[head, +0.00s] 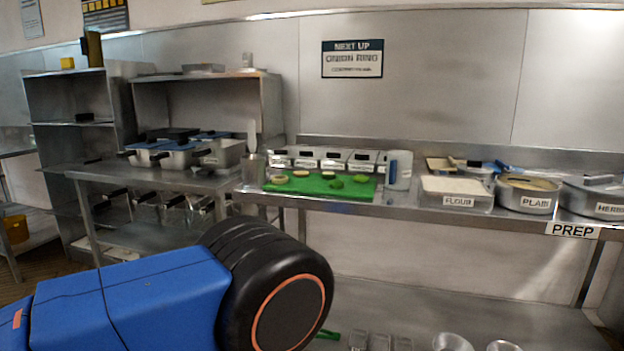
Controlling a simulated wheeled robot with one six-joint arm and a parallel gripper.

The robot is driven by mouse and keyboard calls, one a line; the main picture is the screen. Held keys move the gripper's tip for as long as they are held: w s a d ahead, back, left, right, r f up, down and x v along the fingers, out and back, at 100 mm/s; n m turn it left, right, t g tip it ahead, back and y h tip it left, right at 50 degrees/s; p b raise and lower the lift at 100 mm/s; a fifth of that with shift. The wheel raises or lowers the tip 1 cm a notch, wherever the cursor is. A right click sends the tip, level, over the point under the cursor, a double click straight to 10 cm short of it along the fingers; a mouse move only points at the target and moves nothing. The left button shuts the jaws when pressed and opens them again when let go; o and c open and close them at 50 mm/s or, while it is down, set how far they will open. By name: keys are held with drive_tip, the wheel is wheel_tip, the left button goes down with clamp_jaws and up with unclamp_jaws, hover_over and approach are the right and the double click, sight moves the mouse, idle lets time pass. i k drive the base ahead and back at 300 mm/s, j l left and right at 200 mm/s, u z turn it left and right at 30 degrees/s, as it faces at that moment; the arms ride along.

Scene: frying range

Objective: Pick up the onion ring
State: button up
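A green cutting board (310,190) lies on the steel prep counter, a little right of the middle of the left half. Several small round food pieces lie on it. Pale tan ones are a piece at its left end (279,179), one at the back (301,173) and one near the middle (328,175). Green ones are a piece at the front (337,184) and one at the right (360,178). They are too small to tell which is the onion ring. My blue and black arm fills the lower left, but my gripper is not in view.
Labelled small bins (335,160) stand behind the board and a white jug (399,170) at its right. A FLOUR tray (456,191) and a PLAIN pan (527,194) stand further right. A wall sign (352,59) reads "NEXT UP ONION RING". Lidded pans (178,154) crowd the left counter.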

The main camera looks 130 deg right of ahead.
sight(280, 180)
drive_tip(key=z, duration=4.45)
